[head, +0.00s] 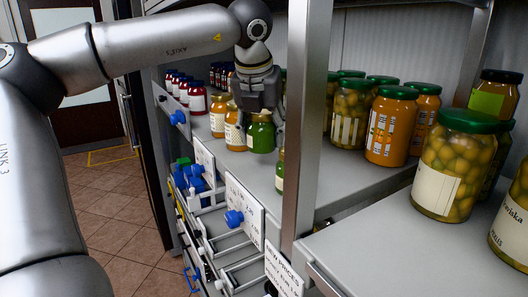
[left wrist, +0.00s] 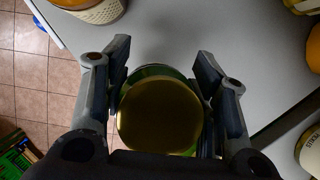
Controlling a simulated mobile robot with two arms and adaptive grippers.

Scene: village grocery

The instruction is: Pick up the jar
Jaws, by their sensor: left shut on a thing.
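In the head view my left gripper (head: 259,103) comes down from above and is shut on a green jar (head: 261,137) by the shelf's front edge. In the left wrist view the round gold lid (left wrist: 160,115) of this jar sits between the two fingers of my left gripper (left wrist: 163,62), with a little green glass showing behind it. The jar looks upright. I cannot tell whether its base touches the shelf. My right gripper is not in view.
The grey shelf (head: 340,170) holds orange jars (head: 391,125) and jars of olives (head: 349,112) behind and right. An orange jar (head: 235,128) stands close left of the held jar. A metal post (head: 304,120) rises just to its right. Price-tag holders (head: 243,208) line the front.

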